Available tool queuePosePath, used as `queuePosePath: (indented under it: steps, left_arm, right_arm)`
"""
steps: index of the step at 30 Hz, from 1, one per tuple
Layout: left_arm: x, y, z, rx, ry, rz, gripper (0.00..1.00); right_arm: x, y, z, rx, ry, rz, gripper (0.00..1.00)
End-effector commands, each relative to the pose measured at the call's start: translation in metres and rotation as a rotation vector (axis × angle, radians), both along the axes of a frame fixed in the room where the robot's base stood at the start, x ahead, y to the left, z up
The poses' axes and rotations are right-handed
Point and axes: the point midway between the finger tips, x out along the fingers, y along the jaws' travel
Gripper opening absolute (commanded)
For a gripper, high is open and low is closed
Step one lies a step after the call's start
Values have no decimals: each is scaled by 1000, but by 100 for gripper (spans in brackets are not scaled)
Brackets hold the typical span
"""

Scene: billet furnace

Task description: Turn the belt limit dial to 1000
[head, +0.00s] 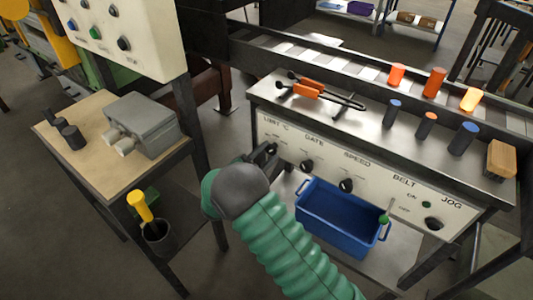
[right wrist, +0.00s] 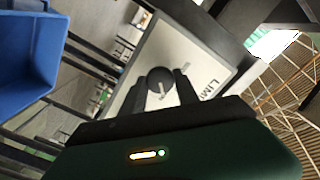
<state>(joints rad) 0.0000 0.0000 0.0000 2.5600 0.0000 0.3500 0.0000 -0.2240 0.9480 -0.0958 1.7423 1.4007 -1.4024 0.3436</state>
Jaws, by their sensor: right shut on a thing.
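The limit dial (head: 271,148) is a dark round knob at the left end of the pale front panel, under the lettering "LIMIT °C". My right gripper (head: 264,154) reaches it from the front, its wrist hiding part of the panel. In the right wrist view the dial (right wrist: 160,82) sits between the two dark fingers of the right gripper (right wrist: 161,92), which is shut on it. A pale pointer line shows on the knob. The scale numbers are too small to read, so I cannot tell the setting. My left gripper is not in view.
The gate knob (head: 306,166) and speed knob (head: 346,185) are to the right on the panel. A blue bin (head: 340,215) is below them. Orange-handled tongs (head: 308,89) and several cylinders lie or stand on the bench top. A wooden side table (head: 95,150) stands left.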

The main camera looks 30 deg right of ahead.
Motion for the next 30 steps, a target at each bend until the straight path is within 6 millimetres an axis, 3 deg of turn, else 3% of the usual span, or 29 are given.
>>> queuePosePath:
  steps: [8,30]
  left_arm:
    - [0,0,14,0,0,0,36]
    - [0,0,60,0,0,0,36]
  right_arm:
    - [0,-3,6,-47,96,-3,0]
    - [2,-4,7,-264,609,-6,0]
